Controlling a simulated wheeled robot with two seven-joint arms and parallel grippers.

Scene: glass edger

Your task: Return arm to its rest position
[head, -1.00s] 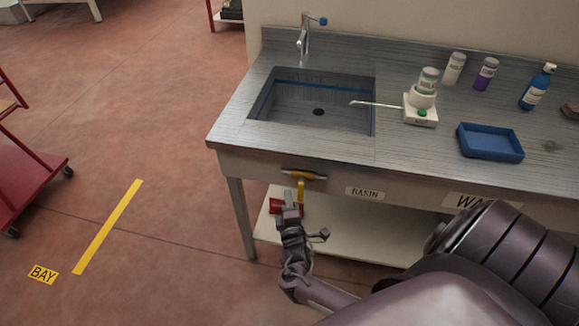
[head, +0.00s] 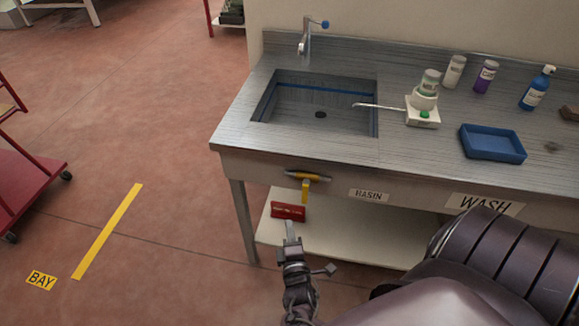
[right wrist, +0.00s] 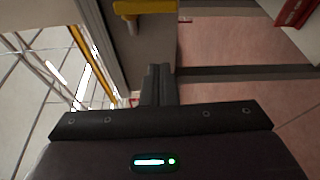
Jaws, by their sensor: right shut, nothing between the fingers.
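My right gripper (head: 291,232) is in front of the basin bench, below its front edge, in the head view. It is shut and empty. Its closed fingers also show in the right wrist view (right wrist: 157,85). A yellow handle (head: 305,188) on the bench front is just beyond the fingertips and apart from them. A yellow part also shows at the top of the right wrist view (right wrist: 145,7). My left gripper is not in the head view.
The steel bench (head: 410,150) holds a sink (head: 300,105), a white device (head: 422,112), a blue tray (head: 492,145) and several bottles. A red box (head: 288,210) lies on the lower shelf (head: 350,235). A red cart (head: 25,185) stands left. Floor between is clear.

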